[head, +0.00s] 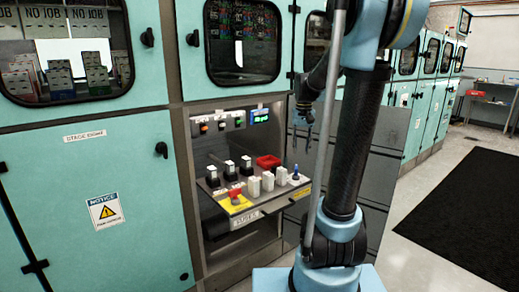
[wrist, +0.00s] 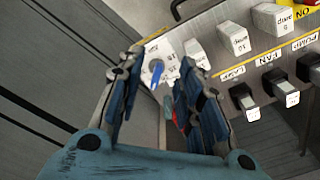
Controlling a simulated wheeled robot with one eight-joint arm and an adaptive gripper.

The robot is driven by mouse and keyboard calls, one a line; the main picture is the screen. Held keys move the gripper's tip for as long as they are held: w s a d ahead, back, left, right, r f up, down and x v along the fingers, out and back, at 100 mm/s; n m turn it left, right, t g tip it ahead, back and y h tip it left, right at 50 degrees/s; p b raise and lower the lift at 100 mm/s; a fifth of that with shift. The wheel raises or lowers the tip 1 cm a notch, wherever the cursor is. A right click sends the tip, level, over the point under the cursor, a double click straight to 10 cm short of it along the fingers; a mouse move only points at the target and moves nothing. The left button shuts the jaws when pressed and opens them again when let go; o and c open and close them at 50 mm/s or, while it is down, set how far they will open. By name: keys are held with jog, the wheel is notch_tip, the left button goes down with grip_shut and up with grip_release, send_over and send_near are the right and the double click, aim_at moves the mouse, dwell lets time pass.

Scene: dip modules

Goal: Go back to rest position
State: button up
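My gripper (head: 302,122) hangs in front of the teal cabinet (head: 85,205), above the right end of a control panel (head: 237,205). In the wrist view, the two fingers of my gripper (wrist: 160,62) are spread apart with nothing held between them. A blue-handled selector knob (wrist: 156,74) on a white plate shows beyond the gap. In the head view the same blue knob (head: 295,171) stands at the panel's right end, below and apart from the gripper.
The panel carries white switches (head: 267,181), black switches (head: 229,168), a red tray (head: 268,161) and a red button (head: 235,194) on yellow. A grey panel (head: 385,165) stands behind my arm. Open floor with a black mat (head: 465,205) lies to the right.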

jog(key=s+f, duration=0.4)
jog(key=s, duration=0.5)
jog(key=s+f+n+t, duration=0.1)
jog(key=s+f, duration=0.4)
jog(key=s, duration=0.4)
jog(key=s+f, duration=0.4)
jog(key=s, duration=0.5)
jog(key=shift+s+f+n+t, duration=0.15)
jog(key=shift+f+n+t, duration=0.15)
jog(key=shift+t, duration=0.1)
jog(key=shift+w+f, duration=0.15)
jog(key=shift+w, duration=0.3)
dwell(1.5)
